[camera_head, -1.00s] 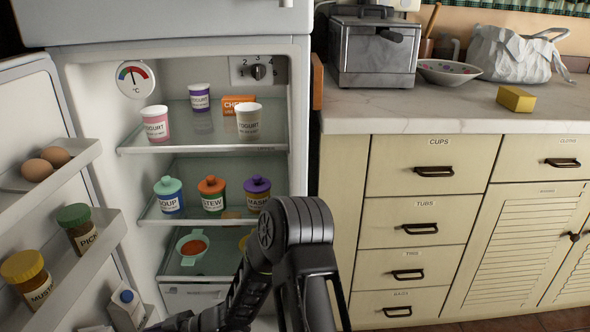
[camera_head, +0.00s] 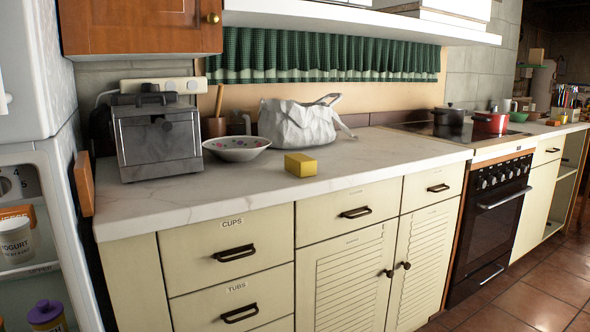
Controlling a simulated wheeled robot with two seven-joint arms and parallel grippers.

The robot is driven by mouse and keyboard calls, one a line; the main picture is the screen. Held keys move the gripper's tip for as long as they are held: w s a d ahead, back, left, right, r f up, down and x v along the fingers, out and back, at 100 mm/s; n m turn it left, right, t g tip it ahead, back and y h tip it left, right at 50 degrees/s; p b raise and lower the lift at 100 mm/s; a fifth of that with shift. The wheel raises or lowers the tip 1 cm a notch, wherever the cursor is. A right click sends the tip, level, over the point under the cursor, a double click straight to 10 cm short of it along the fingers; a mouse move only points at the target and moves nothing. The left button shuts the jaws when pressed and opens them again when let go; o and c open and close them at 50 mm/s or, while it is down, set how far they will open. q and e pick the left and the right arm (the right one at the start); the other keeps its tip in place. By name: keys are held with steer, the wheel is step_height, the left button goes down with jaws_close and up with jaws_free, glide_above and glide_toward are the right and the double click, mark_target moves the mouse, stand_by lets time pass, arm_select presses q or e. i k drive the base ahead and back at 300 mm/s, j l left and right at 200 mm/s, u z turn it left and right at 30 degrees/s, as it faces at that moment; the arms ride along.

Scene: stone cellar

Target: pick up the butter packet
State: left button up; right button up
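A small yellow block (camera_head: 300,165), which looks like the butter packet, lies on the pale marble worktop (camera_head: 375,158) near its front edge. No label on it can be read. It stands clear of the bowl and the white bag behind it. Neither of my grippers shows in the head view now.
A patterned bowl (camera_head: 236,149), a crumpled white bag (camera_head: 297,125) and a grey metal appliance (camera_head: 157,140) stand behind and left of the block. The open fridge (camera_head: 30,170) is at the far left. Pots and a stove (camera_head: 490,225) are right. The worktop right of the block is clear.

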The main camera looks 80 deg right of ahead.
mark_target(300, 165)
steer(key=z, duration=2.95)
steer(key=k+j, duration=0.4)
